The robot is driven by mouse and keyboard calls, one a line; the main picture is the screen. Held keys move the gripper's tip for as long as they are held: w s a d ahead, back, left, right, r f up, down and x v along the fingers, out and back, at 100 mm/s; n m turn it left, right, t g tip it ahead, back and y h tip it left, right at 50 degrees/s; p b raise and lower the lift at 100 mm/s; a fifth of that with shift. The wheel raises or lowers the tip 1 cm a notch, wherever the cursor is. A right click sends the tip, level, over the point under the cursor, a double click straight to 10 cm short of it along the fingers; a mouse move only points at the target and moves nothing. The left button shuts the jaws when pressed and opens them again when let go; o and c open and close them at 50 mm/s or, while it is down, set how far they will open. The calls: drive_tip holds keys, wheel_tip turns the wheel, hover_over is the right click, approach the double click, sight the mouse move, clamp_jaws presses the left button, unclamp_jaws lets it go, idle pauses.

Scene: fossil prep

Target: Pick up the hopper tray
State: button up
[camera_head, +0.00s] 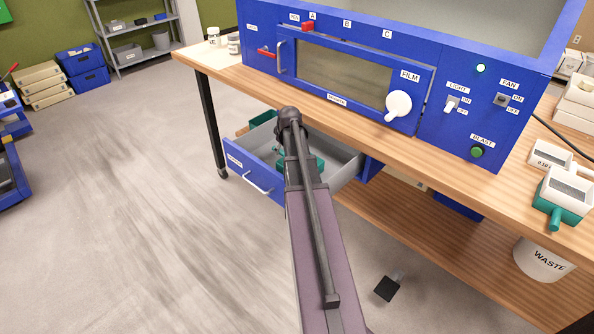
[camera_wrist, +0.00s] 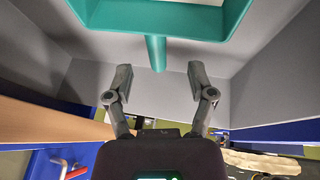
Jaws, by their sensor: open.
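A teal tray with a raised rim and a round handle, which I take to be the hopper tray (camera_wrist: 157,50), lies in the open grey drawer (camera_head: 341,166). In the wrist view it fills the top middle, and its handle points down toward my gripper (camera_wrist: 159,76). My gripper is open, with one finger on each side of the handle's end. I see a gap on both sides and no contact. In the head view my arm covers most of the gripper, and only part of the teal tray (camera_head: 317,163) shows beside it.
The drawer has a blue front (camera_head: 254,174) with a white handle and hangs under the wooden bench (camera_head: 350,117). A blue cabinet (camera_head: 450,98) stands on the bench. A teal-and-white box with a handle (camera_head: 563,190) sits at the right.

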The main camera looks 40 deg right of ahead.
sight(282, 152)
drive_tip(key=shift+w+f, duration=0.1)
drive_tip(key=shift+f, duration=0.2)
drive_tip(key=shift+d+b+x, duration=0.2)
drive_tip(key=shift+b+x, duration=2.2)
drive_tip(key=shift+x, duration=0.1)
drive_tip(key=shift+c, duration=0.2)
clamp_jaws()
